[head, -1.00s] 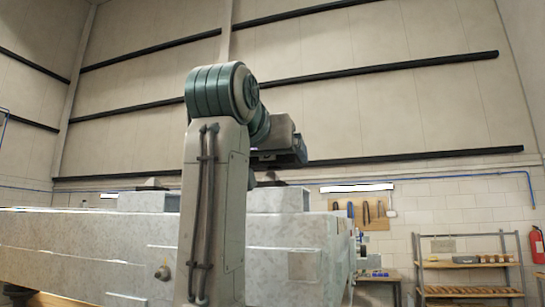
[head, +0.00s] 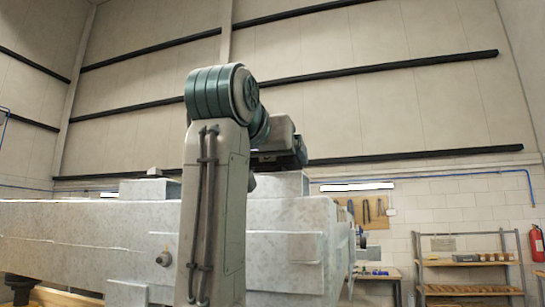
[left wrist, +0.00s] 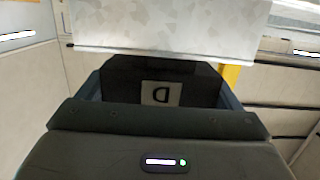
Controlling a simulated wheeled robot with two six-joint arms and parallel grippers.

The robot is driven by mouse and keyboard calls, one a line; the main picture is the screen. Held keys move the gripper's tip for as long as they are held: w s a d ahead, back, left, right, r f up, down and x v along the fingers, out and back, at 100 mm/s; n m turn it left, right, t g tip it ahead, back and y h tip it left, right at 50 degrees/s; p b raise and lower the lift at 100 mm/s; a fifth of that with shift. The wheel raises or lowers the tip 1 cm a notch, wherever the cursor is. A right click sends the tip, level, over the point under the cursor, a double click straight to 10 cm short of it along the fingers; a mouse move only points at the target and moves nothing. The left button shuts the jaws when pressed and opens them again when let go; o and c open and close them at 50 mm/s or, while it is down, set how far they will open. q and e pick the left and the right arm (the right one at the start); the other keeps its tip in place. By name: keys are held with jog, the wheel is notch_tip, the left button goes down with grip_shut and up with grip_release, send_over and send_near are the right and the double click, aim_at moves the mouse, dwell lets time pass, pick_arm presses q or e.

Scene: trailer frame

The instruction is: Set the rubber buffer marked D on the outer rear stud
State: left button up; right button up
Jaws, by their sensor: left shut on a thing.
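My left gripper (head: 285,155) is over the raised block (head: 275,184) at the right part of the pale mottled trailer frame (head: 95,225). My own forearm covers much of it there. In the left wrist view my left gripper (left wrist: 160,88) is shut on the black rubber buffer (left wrist: 125,72), with a white label marked D turned over in the picture. A pale mottled block face (left wrist: 165,30) shows just beyond the buffer. I cannot tell whether they touch. The outer rear stud is not visible in either view. My right gripper is out of view.
A round knob (head: 163,258) sticks out of the frame's near side. A tool board (head: 362,211), shelves (head: 467,262) and a fire extinguisher (head: 537,243) are at the right wall.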

pick_arm(q)
jog(key=o, duration=1)
jog(key=shift+c, duration=0.2)
jog(key=b+v, duration=0.8)
jog(key=v, duration=0.3)
jog(key=shift+f, duration=0.1)
